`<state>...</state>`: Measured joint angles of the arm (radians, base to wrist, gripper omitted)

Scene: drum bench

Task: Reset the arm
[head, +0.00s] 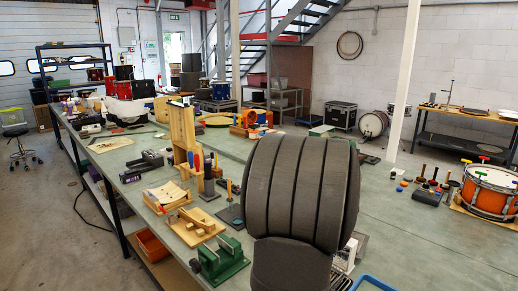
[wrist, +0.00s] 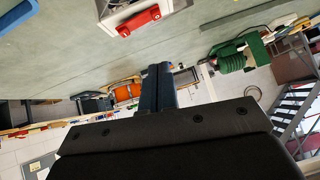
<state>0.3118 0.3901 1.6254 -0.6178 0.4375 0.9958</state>
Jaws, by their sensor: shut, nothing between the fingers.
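My gripper (wrist: 158,72) shows in the wrist view, its two dark fingers together with nothing between them. It points out over the bench in a view that is turned upside down. The fingers look apart from everything near them. In the head view my own dark grey ribbed arm link fills the middle, and the gripper cannot be seen there. The green bench top (head: 420,245) stretches to the right and behind the arm.
Left of my arm stand a green vise (head: 220,262), a wooden jig (head: 195,226) and a wooden upright (head: 183,130). An orange drum (head: 487,193) and several small tools stand at the right. A blue-rimmed tray (head: 372,283) lies at the front. The bench's right front is clear.

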